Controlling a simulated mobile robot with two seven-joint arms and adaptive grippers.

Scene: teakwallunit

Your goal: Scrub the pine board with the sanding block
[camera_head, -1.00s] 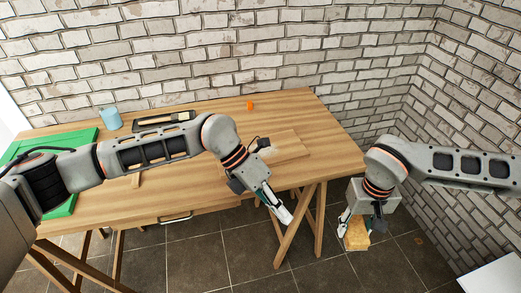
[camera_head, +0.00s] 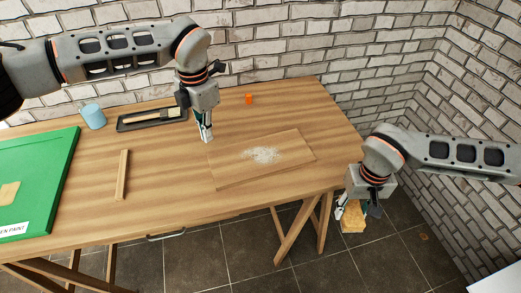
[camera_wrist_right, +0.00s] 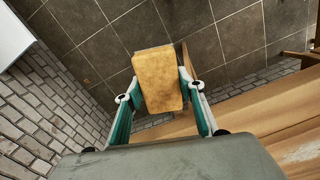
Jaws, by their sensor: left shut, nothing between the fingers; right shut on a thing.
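The pine board (camera_head: 235,174) lies flat on the table's right part, with a whitish dusty patch (camera_head: 261,155) near its middle. My right gripper (camera_head: 353,213) is beyond the table's right edge, off the board, shut on the yellow-brown sanding block (camera_head: 352,224). The right wrist view shows the block (camera_wrist_right: 158,78) between the two fingers. My left gripper (camera_head: 207,138) is shut and empty, pointing down over the table just left of the board's far corner.
A green sheet (camera_head: 45,175) with a tan piece on it lies at the left. A blue cup (camera_head: 93,116), a dark tray (camera_head: 150,121) with a brush, a wooden strip (camera_head: 122,175) and a small orange object (camera_head: 249,99) are on the table (camera_head: 170,190). Brick walls stand behind and right.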

